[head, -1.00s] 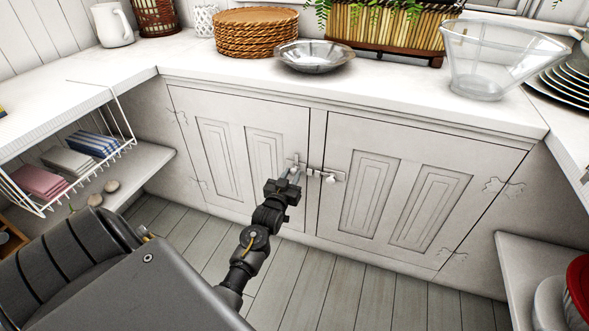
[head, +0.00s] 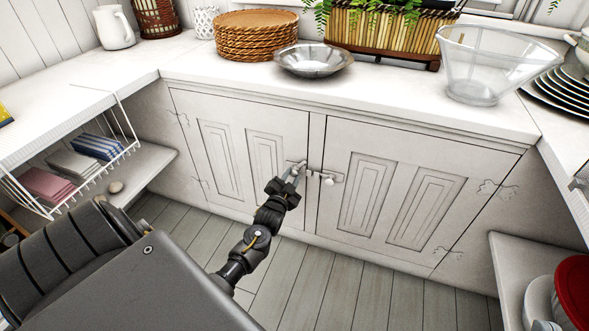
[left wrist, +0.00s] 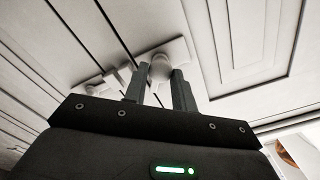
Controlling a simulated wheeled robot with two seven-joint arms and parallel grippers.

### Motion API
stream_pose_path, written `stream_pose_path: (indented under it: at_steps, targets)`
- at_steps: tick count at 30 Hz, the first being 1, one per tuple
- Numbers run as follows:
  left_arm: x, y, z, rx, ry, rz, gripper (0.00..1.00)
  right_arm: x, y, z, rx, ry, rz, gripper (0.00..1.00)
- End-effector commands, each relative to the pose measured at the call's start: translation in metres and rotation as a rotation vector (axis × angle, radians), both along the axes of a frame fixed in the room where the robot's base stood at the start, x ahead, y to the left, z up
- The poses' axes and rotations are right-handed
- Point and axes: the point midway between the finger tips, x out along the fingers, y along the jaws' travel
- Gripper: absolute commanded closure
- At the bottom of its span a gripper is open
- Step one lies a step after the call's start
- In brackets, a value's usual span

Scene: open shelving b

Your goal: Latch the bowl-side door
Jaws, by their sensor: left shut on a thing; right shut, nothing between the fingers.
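The low white cabinet has a left door (head: 229,168) and a right door (head: 395,231), both closed in their frame. A small latch (head: 301,163) sits at the inner edge of the left door. Another latch with a round knob (head: 328,181) sits on the right door. My left gripper (head: 295,172) is at the left door's latch. In the left wrist view its fingers are shut on a round latch knob (left wrist: 160,68), in front of a pale latch plate (left wrist: 182,50). The fingers partly hide the left latch. My right gripper is out of view.
On the counter (head: 230,70) above stand a metal bowl (head: 313,60), a stack of woven mats (head: 256,38) and a clear glass bowl (head: 484,65). A wire rack (head: 98,180) hangs at the left. An open shelf (head: 508,262) juts out at the right.

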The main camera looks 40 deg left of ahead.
Motion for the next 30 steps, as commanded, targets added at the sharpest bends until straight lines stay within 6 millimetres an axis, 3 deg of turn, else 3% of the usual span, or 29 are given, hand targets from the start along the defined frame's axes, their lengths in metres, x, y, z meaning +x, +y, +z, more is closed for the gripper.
stream_pose_path:
  at_steps: [3,12,22,23,27,30]
  targets:
    - [0.000,0.002,0.007,0.240,0.085,0.001,0.96,0.000,0.000,0.020,0.000,0.000,0.000,1.00]
    - [-0.001,0.004,0.006,0.780,0.272,0.006,0.96,0.000,0.000,0.045,0.000,0.000,0.000,1.00]
    - [-0.001,0.005,0.004,0.866,0.299,0.013,0.96,0.000,0.000,0.045,-0.001,0.000,0.001,1.00]
    - [-0.001,0.005,0.004,0.866,0.299,0.013,0.70,0.000,0.000,0.045,0.000,0.000,0.001,1.00]
    - [0.000,0.003,0.003,0.864,0.299,0.008,0.52,0.000,0.000,0.045,0.000,0.000,0.000,1.00]
    - [0.001,0.002,0.002,0.863,0.298,0.004,0.52,0.000,-0.001,0.045,0.000,0.000,-0.001,1.00]
